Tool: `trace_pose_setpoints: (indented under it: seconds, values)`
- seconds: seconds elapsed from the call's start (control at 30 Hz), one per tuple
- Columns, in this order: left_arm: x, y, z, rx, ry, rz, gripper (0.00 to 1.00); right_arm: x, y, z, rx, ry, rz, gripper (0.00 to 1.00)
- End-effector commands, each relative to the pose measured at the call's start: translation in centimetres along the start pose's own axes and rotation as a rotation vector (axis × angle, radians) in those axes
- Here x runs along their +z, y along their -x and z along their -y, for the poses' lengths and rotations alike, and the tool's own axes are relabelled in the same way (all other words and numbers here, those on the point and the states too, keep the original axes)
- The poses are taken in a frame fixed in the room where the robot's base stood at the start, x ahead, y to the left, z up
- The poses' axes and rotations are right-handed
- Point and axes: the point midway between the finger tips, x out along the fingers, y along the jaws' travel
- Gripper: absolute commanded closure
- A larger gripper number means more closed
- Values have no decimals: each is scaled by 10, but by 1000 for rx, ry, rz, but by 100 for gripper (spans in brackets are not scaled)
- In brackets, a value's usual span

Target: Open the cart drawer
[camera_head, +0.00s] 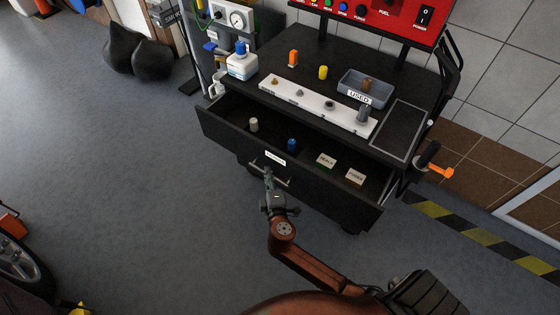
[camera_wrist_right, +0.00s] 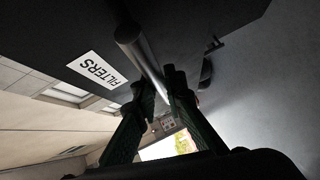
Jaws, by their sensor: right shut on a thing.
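The black cart (camera_head: 330,60) stands at the upper middle of the head view. Its drawer (camera_head: 225,130) is pulled out, and its inside shows from above. My right gripper (camera_head: 268,180) is at the middle of the drawer front, shut on the bar handle (camera_wrist_right: 143,55). In the right wrist view its two fingers (camera_wrist_right: 160,95) sit on either side of the bar, beside the white FILTERS label (camera_wrist_right: 97,69). My left gripper is not in view.
An orange-handled tool (camera_head: 437,170) hangs at the right side. Open floor (camera_head: 120,180) lies to the left.

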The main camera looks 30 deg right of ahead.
Motion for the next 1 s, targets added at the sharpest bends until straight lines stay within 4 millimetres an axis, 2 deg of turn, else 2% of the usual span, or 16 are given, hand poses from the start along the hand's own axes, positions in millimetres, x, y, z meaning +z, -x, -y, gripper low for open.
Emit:
trace_pose_setpoints:
  seconds: [0.2, 0.4, 0.93, 0.97, 1.0]
  values:
    - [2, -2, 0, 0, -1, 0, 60, -29, 30, 12, -2, -2, 2, 100]
    - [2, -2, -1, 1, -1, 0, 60, -45, 45, 18, -1, -1, 1, 100]
    - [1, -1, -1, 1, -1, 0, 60, -51, 51, 20, 0, 0, 1, 100]
    - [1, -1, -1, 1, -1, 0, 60, -51, 51, 20, 0, 0, 1, 89]
    - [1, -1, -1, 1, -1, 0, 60, -51, 51, 20, 0, 0, 1, 86]
